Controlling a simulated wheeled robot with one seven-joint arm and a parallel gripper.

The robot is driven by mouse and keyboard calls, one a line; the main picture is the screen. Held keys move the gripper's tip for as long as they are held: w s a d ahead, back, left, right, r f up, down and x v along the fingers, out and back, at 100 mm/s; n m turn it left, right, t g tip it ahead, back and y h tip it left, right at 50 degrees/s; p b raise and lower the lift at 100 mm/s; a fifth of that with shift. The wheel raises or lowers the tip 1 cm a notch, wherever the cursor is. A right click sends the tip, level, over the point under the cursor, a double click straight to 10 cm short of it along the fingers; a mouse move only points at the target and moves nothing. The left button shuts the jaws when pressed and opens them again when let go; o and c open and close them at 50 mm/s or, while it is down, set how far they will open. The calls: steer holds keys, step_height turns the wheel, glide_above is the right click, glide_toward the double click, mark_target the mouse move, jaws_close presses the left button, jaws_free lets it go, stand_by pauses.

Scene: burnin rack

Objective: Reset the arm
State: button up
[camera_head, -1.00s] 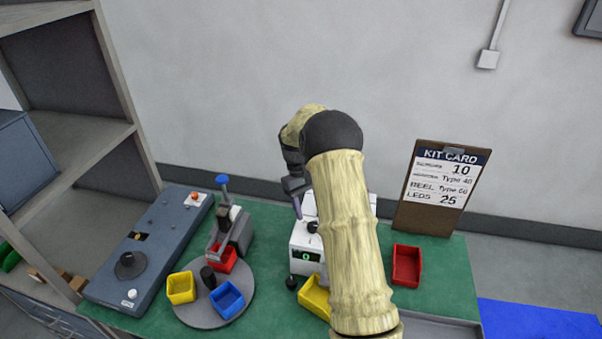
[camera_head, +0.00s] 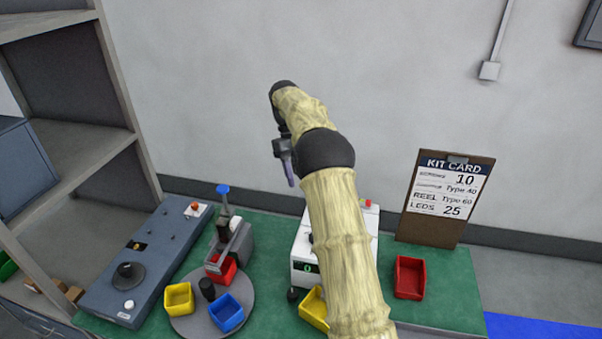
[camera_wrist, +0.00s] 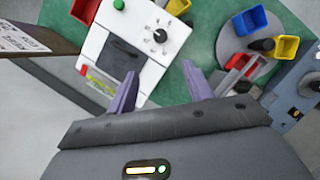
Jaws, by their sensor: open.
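My gripper (camera_head: 288,168) is raised above the green bench, in front of the grey wall, with its fingers pointing down. In the wrist view my gripper (camera_wrist: 160,90) shows two purple fingers spread apart with nothing between them. Below it in that view is a white machine (camera_wrist: 150,45) with a black knob, a green button and a dark panel. In the head view the white machine (camera_head: 303,250) is partly hidden behind my arm.
A turntable (camera_head: 190,325) carries yellow, blue and red bins beside a grey press (camera_head: 240,243). A blue-grey console (camera_head: 165,250) lies at the left near shelves (camera_head: 80,145). A red bin (camera_head: 410,278) and a kit card clipboard (camera_head: 432,227) stand at the right.

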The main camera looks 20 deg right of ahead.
steer(key=shift+a, duration=0.1)
stand_by(0.4)
steer(key=s+a+f+t, duration=0.2)
steer(key=s+a, duration=0.1)
steer(key=s, duration=0.6)
steer(key=s+a+f+m+t, duration=0.1)
steer(key=s+a+f+t, duration=0.1)
steer(key=s, duration=0.7)
steer(key=s+a+f+m+t, duration=0.1)
steer(key=s+a+f+t, duration=0.1)
steer(key=s, duration=0.7)
steer(key=shift+a+t+y, duration=0.4)
steer(key=shift+a+t, duration=0.1)
steer(key=shift+a, duration=0.75)
